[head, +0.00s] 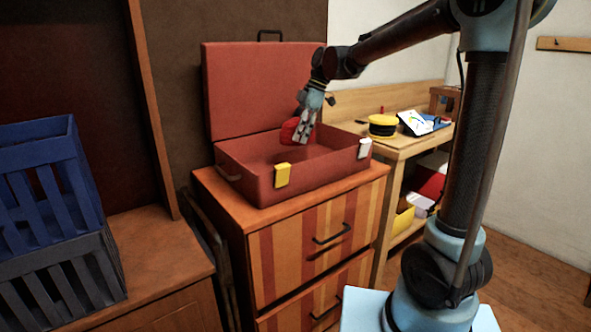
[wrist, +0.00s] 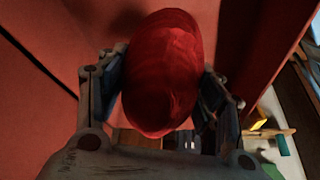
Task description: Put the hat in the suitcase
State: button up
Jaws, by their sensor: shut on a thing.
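A red hat (head: 290,131) is held by my gripper (head: 305,128) over the open suitcase. In the wrist view the rounded red hat (wrist: 162,75) sits between the two fingers of my gripper (wrist: 163,95), which are shut on it. The red suitcase (head: 265,182) stands on a striped drawer cabinet with its lid (head: 260,90) raised at the back. A yellow latch and a white latch show on its front. The hat appears above the inside of the suitcase, near its back; I cannot tell whether it touches anything.
The striped drawer cabinet (head: 300,258) bears the suitcase. Blue (head: 45,180) and grey (head: 60,280) crates are stacked at the left. A wooden workbench (head: 405,150) at the right holds a yellow-and-black round item (head: 382,126). The visible suitcase interior looks empty.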

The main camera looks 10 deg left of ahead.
jog(key=shift+f, duration=5.15)
jog(key=o, duration=1.1)
jog(key=v, duration=1.2)
